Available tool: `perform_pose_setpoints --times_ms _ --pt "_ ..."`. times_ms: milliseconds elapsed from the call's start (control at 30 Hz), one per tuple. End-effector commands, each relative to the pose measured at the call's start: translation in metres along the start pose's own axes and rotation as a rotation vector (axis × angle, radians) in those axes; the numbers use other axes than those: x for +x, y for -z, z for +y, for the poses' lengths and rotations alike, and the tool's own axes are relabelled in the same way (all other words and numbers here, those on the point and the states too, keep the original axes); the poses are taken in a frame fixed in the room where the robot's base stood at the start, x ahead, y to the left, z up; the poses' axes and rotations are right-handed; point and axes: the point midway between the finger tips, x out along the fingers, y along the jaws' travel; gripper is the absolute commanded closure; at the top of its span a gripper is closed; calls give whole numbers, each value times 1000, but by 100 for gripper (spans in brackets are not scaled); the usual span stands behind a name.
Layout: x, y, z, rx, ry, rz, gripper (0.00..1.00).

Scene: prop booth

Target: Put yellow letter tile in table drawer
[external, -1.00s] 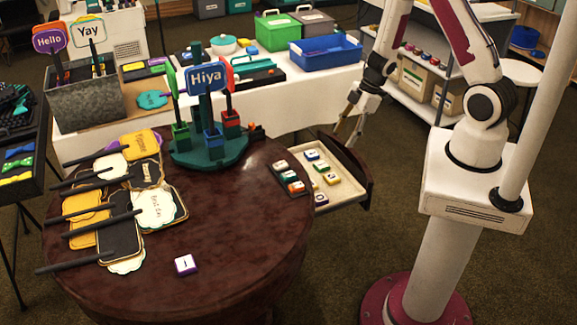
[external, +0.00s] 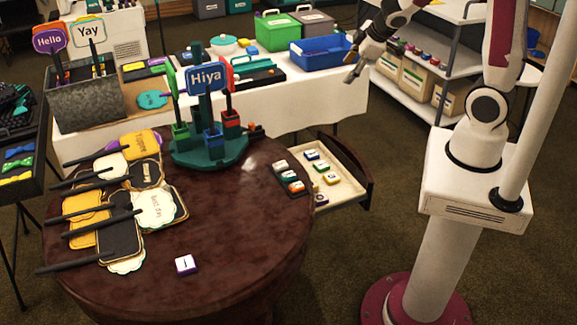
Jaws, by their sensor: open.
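The table drawer (external: 355,191) is pulled out from the right side of the round dark table (external: 225,240). My gripper (external: 349,67) is open and empty, raised well above and behind the drawer, in front of the blue bin in the picture. It touches no tile.
A dark rack with green and orange tiles (external: 290,177) sits at the table edge by the drawer. A purple-sided tile (external: 186,264) lies near the front. A sign stand (external: 208,150) and several paddle signs (external: 110,215) occupy the back and left. The table's front right is clear.

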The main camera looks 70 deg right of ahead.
Motion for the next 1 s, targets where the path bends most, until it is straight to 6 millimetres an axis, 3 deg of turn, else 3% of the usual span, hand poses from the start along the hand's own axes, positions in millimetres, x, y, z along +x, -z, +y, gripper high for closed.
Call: perform_pose_setpoints --times_ms 267,467,667,1000 --pt "-60 -2 -4 123 -29 0 51" --pt "-99 -10 -18 210 -11 2 51" --pt "-136 -19 -40 288 38 10 51" --pt "-194 -38 -93 386 184 34 51"
